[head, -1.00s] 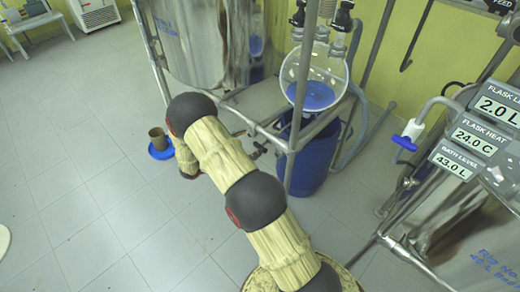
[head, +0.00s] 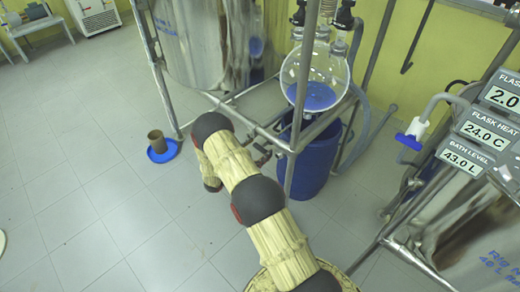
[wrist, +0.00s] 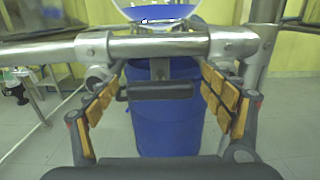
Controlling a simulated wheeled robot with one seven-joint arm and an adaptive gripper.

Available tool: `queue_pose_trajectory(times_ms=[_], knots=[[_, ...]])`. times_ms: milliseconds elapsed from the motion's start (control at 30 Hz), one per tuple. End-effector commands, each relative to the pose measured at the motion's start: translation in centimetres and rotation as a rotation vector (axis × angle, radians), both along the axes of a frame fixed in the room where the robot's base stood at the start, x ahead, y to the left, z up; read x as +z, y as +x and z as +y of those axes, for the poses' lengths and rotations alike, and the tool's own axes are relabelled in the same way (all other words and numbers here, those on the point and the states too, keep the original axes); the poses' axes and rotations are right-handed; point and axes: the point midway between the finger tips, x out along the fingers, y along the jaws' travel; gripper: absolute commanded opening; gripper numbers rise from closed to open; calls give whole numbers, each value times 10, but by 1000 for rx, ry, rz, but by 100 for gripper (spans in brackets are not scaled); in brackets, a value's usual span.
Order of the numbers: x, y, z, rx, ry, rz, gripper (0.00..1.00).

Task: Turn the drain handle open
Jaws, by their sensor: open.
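A dark bar-shaped handle (wrist: 160,91), which looks like the drain handle, shows in the wrist view below a horizontal steel frame tube (wrist: 160,47). It lies crosswise, hung from a small metal bracket. My gripper (wrist: 163,82) is open, with its orange-padded fingers on the left and right of the handle and a small gap showing at each side. I cannot tell how deep the handle sits between them. In the head view my gripper (head: 262,146) is small and partly hidden by my arm, beside the frame's lower bars; the handle is not clear there.
A round glass flask (head: 318,78) with blue liquid hangs above a blue drum (head: 312,165); the drum also fills the wrist view's middle (wrist: 165,120). A brown cup (head: 157,140) stands on a blue dish on the floor. A steel tank with readouts (head: 465,225) stands right.

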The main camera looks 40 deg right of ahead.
Motion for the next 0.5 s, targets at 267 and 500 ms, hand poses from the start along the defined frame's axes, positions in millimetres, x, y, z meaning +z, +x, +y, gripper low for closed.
queue_pose_trajectory(times_ms=[267,500], knots=[[0,1,-6,1,0,0,82],[0,1,-6,1,0,0,73]])
